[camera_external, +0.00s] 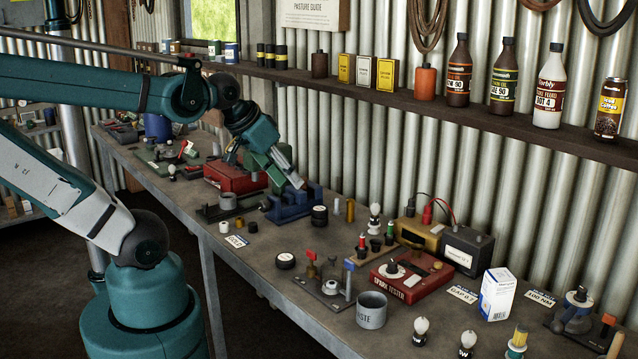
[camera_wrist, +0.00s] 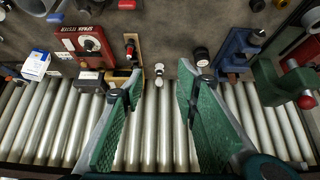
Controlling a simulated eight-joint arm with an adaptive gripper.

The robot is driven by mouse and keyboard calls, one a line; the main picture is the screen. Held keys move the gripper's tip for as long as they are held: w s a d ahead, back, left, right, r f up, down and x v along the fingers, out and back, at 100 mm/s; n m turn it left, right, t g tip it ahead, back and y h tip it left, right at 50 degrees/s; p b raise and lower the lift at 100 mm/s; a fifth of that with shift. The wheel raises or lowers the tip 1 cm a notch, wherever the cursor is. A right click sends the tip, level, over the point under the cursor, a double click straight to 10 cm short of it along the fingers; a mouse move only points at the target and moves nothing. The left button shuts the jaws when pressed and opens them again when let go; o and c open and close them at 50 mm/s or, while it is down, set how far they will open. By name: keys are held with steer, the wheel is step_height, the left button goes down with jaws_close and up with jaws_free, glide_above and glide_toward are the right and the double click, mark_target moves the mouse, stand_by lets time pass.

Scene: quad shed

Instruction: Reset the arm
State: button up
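My gripper (camera_external: 294,180) hangs over the bench beside the blue vise (camera_external: 292,206), its fingers pointing down and to the right. In the wrist view my gripper (camera_wrist: 156,82) shows two green fingers spread wide apart, with nothing held between them. In that view the blue vise (camera_wrist: 235,48) lies to the right of the fingers and the red spark tester (camera_wrist: 90,42) to the left. I cannot tell how high the fingertips are above the bench top.
The grey bench (camera_external: 262,262) is crowded: a red toolbox (camera_external: 232,176), the spark tester (camera_external: 405,288), a waste cup (camera_external: 371,310) and a white box (camera_external: 497,294). A shelf (camera_external: 440,105) with bottles runs along the corrugated wall behind. Clear bench lies near its front edge.

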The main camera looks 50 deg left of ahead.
steer(key=shift+f+b, duration=0.85)
steer(key=shift+f, duration=0.35)
stand_by(0.4)
